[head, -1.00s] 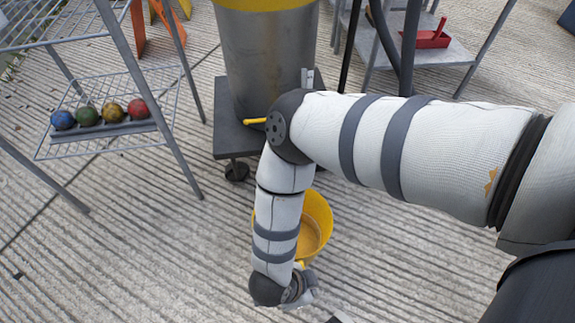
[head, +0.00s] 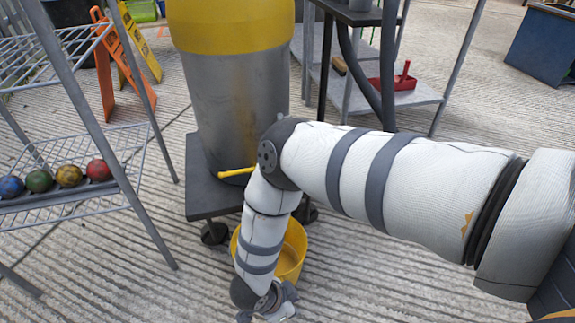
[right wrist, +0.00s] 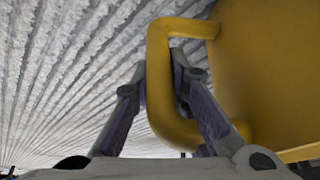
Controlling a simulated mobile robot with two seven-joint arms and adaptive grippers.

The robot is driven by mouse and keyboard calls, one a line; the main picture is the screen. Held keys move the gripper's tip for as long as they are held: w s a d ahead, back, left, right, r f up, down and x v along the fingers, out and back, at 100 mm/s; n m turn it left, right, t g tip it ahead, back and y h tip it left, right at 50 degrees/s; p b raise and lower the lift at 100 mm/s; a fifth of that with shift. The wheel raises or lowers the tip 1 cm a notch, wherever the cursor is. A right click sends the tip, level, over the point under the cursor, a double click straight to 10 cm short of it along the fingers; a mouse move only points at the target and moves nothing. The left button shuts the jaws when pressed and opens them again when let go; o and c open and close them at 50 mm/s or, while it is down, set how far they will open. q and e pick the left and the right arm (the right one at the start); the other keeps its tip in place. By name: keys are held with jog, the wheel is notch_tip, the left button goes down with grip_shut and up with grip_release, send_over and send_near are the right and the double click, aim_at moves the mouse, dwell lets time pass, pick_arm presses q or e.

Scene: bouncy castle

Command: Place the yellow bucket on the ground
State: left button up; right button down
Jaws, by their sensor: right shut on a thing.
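The yellow bucket (head: 294,250) is in the middle of the head view, low over the ribbed concrete ground and partly hidden behind my right forearm. I cannot tell whether its base touches the ground. My right gripper (right wrist: 161,78) is shut on the bucket's thick yellow side handle (right wrist: 158,100), with one finger on each side of it. The bucket's wall (right wrist: 270,70) fills the right of the right wrist view. In the head view the fingers are mostly hidden at the wrist's lower end. My left gripper is not in view.
A grey bin with a yellow top (head: 235,110) stands on a dark wheeled base (head: 200,185) just behind the bucket. A wire rack (head: 140,205) with coloured balls is at left. A metal shelf (head: 425,95) holds a red dustpan (head: 400,80). Ground at lower left centre is clear.

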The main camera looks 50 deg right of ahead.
jog(key=shift+w+d+f, duration=0.1)
jog(key=shift+w+f, duration=0.1)
jog(key=shift+f, duration=0.25)
jog(key=c, duration=1.6)
grip_release()
pick_arm(q)
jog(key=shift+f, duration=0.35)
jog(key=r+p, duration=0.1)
jog(key=p, duration=0.1)
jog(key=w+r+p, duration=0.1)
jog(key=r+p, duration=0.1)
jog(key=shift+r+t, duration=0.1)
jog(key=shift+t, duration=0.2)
pick_arm(e)
jog(key=v, duration=1.2)
jog(key=shift+r, duration=0.15)
